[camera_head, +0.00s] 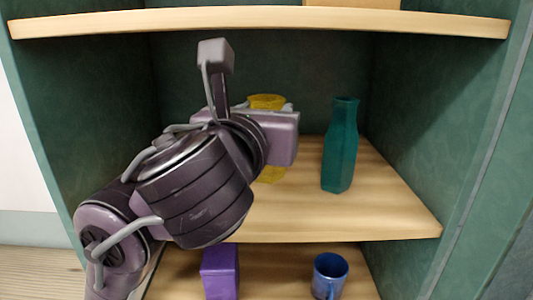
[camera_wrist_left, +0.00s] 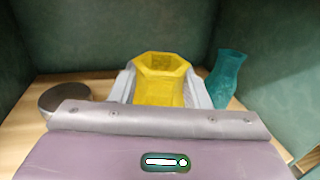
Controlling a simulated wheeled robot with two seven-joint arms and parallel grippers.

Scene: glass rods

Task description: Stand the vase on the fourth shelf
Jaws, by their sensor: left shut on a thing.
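The yellow vase (camera_head: 267,101), with a wide many-sided mouth, is upright inside the middle visible compartment of the green shelf unit. My left gripper (camera_wrist_left: 160,92) is shut on the yellow vase (camera_wrist_left: 158,88), with one finger on each side of it. In the head view my left wrist hides most of the vase. Its lower end shows just over the wooden shelf board (camera_head: 390,215); I cannot tell whether it touches the board. My right gripper is not in view.
A teal bottle (camera_head: 340,145) stands close to the right of the vase. A dark round-topped object (camera_wrist_left: 63,97) stands to the left in the wrist view. The upper board (camera_head: 250,20) spans above. Below are a purple block (camera_head: 220,272) and a blue mug (camera_head: 329,276).

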